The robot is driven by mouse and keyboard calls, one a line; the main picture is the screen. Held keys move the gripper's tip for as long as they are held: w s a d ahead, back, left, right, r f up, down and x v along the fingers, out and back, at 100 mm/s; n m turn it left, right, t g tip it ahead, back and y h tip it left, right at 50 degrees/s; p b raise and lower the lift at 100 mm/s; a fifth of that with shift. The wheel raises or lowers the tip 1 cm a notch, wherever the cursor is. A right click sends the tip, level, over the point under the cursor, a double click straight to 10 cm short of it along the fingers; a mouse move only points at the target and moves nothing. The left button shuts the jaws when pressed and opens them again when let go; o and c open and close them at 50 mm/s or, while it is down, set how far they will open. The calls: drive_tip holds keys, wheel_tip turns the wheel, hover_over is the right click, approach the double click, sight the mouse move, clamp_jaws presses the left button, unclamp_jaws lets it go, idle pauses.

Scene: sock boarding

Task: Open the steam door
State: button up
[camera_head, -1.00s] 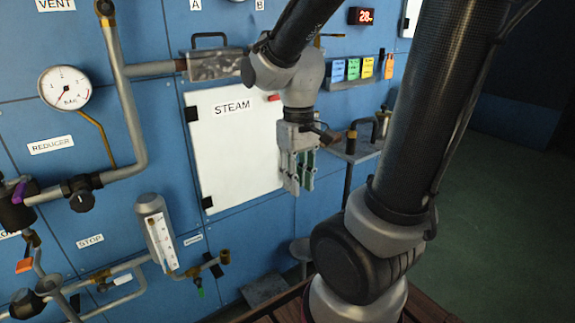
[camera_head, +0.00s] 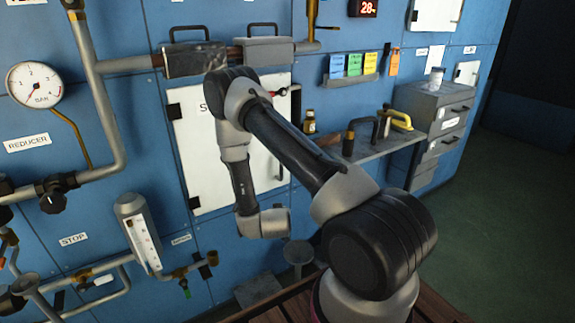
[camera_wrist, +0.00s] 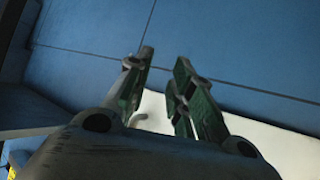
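The white steam door (camera_head: 197,150) is set in the blue wall and looks shut, its label mostly hidden behind my arm. Black hinges show on its left edge. A small red-tipped part (camera_head: 283,93) sits at its upper right edge. In the head view my gripper is hidden behind my wrist, low in front of the door. In the wrist view my gripper (camera_wrist: 164,60) has its two green-grey fingers apart. A pale panel (camera_wrist: 290,150), probably the door, lies beyond and below the fingers. A small pale curved piece shows beside the left finger; I cannot tell what it is.
A grey shelf (camera_head: 375,150) with a yellow-handled tool (camera_head: 400,121) and a small bottle (camera_head: 310,122) juts out right of the door. Pipes and a gauge (camera_head: 40,84) are on the left. A drawer cabinet (camera_head: 436,120) stands farther right. Open floor lies at the right.

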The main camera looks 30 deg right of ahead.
drive_tip(key=w+d+r+m+t+h, duration=0.1)
drive_tip(key=w+d+r+t+h, duration=0.15)
drive_tip(key=r, duration=0.45)
drive_tip(key=w+d+r+t+h, duration=0.1)
drive_tip(key=w+r+t+h, duration=0.15)
drive_tip(key=r, duration=0.45)
drive_tip(key=shift+t+y, duration=0.4)
drive_tip(key=shift+y, duration=0.1)
drive_tip(key=x, duration=0.6)
drive_tip(key=shift+w+d+f, duration=0.1)
drive_tip(key=shift+w+f, duration=0.15)
drive_tip(key=shift+f, duration=0.05)
drive_tip(key=shift+c, duration=0.5)
clamp_jaws()
